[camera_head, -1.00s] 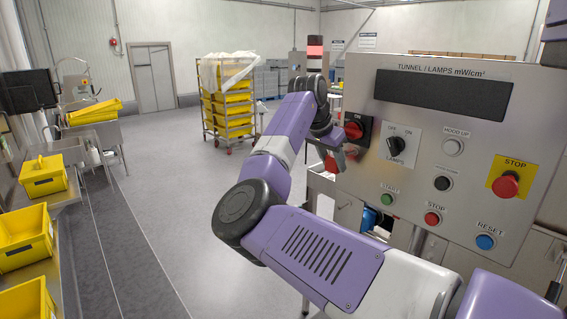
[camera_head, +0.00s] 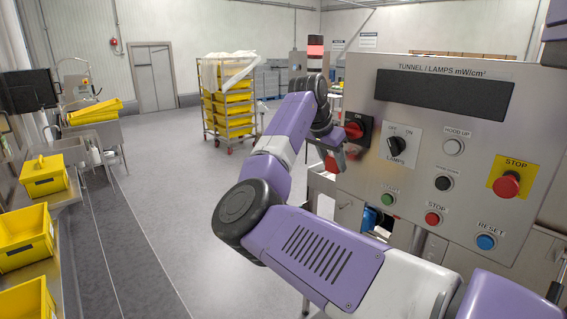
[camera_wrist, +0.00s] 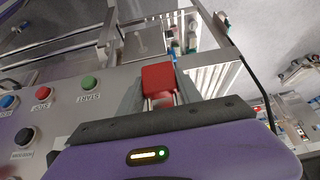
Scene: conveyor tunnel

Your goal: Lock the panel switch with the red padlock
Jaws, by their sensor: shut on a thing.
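The control panel (camera_head: 410,130) stands at the right in the head view. Its red panel switch (camera_head: 354,130), on a black plate, sits at the panel's left edge, partly covered by my arm. My gripper (camera_head: 330,150) is just left of and below this switch, close to the panel. In the wrist view my gripper (camera_wrist: 160,102) is shut on the red padlock (camera_wrist: 159,78), with the red body sticking out past the fingers. The padlock's shackle is mostly hidden. In the head view a bit of red shows at the fingertips. I cannot tell whether the padlock touches the switch.
The panel also carries a lamp selector (camera_head: 397,142), a red stop button on yellow (camera_head: 506,184) and several push buttons. A wheeled rack of yellow crates (camera_head: 232,110) stands on the open floor behind. Yellow bins (camera_head: 44,176) line the left bench.

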